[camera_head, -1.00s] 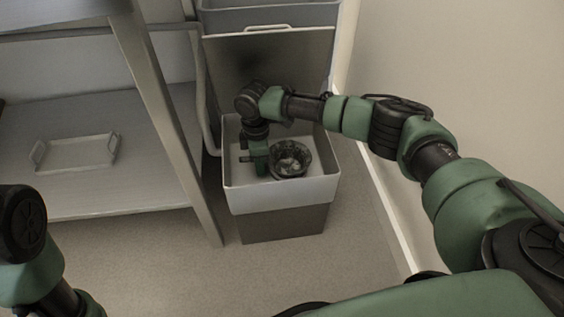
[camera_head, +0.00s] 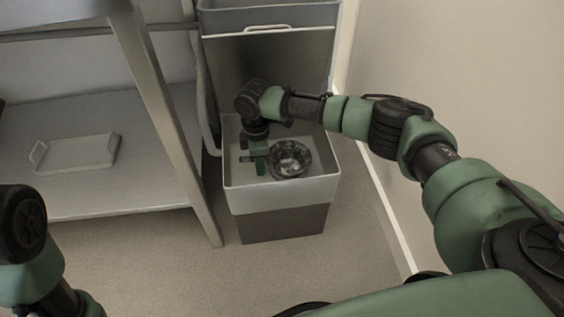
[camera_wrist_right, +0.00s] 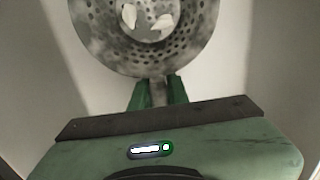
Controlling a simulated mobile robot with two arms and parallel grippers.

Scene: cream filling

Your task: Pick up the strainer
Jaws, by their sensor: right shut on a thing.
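My right gripper (camera_head: 262,160) reaches down into the drawer at the strainer's left side. In the right wrist view its two green fingers (camera_wrist_right: 158,88) are close together at the strainer's near edge, shut on it. The exact grip point is partly hidden. Of my left arm only links show at the lower left; its gripper is out of view.
A bare wall is at right.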

